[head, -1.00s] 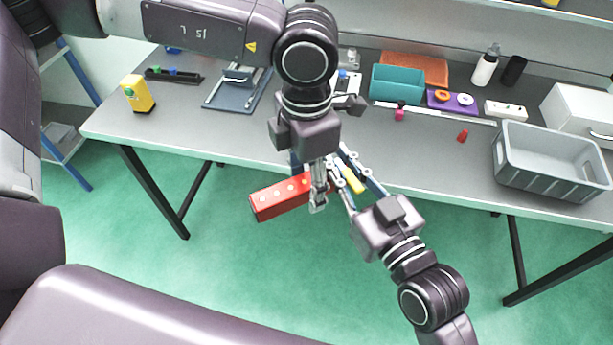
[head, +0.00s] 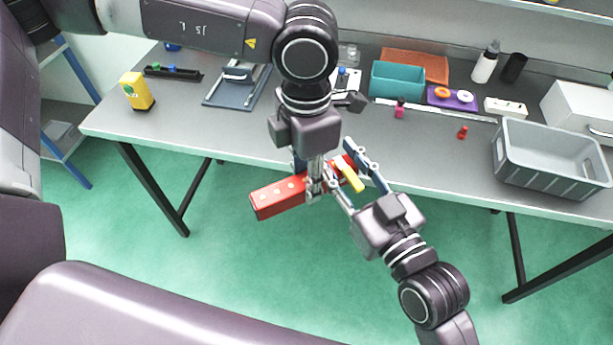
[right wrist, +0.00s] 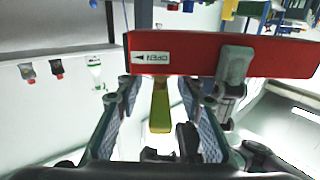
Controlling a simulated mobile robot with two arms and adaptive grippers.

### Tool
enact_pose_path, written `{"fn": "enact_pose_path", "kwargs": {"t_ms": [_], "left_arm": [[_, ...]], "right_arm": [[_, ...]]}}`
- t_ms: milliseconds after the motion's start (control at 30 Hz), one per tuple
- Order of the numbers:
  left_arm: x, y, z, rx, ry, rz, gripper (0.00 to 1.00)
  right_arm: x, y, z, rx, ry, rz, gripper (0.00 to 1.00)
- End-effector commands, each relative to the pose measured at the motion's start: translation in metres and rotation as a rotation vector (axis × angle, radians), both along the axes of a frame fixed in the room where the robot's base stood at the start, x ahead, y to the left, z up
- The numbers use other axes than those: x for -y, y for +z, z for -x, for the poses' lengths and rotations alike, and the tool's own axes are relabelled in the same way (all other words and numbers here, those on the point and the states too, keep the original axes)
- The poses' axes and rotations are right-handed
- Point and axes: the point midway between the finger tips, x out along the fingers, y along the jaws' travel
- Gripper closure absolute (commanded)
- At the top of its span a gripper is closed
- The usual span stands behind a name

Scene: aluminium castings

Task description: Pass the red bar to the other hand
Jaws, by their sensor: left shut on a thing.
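The red bar (head: 278,197) is held in the air in front of the table, with pale dots on its upper face and a yellow stub (head: 349,175) at its right part. My left gripper (head: 314,184) is shut across the bar's middle. My right gripper (head: 342,164) comes from the lower right, its fingers spread on either side of the stub. In the right wrist view the bar (right wrist: 185,53) crosses beyond the open fingers, with an "OPEN" label. The stub (right wrist: 160,108) hangs between the fingers with gaps on both sides. A left finger (right wrist: 235,64) lies over the bar.
Behind is the grey table (head: 240,138). It carries a grey crate (head: 548,165), a teal bin (head: 397,82), an orange tray (head: 420,66), a purple plate (head: 451,99) and a yellow block (head: 137,91). The space below the bar is clear down to the green floor.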

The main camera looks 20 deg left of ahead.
Motion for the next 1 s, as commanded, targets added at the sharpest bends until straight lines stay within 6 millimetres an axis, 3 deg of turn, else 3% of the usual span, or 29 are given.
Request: {"fn": "enact_pose_path", "kwargs": {"t_ms": [400, 567, 667, 767, 867, 1000], "left_arm": [[0.0, 0.0, 0.0, 0.001, 0.001, 0.0, 1.0], [0.0, 0.0, 0.0, 0.001, 0.001, 0.0, 1.0], [0.0, 0.0, 0.0, 0.001, 0.001, 0.0, 1.0], [0.0, 0.0, 0.0, 0.001, 0.001, 0.0, 1.0], [0.0, 0.0, 0.0, 0.001, 0.001, 0.0, 1.0], [0.0, 0.0, 0.0, 0.001, 0.001, 0.0, 1.0]], "right_arm": [[0.039, -0.001, 0.045, -0.002, 0.0, 0.002, 0.65], [0.046, -0.002, 0.054, -0.003, -0.001, 0.001, 0.65], [0.049, -0.013, 0.05, -0.017, -0.011, 0.012, 0.65], [0.054, -0.041, 0.04, -0.053, -0.034, 0.04, 0.65], [0.063, -0.084, 0.026, -0.111, -0.068, 0.081, 0.65], [0.082, -0.158, 0.01, -0.209, -0.127, 0.147, 0.65]]}}
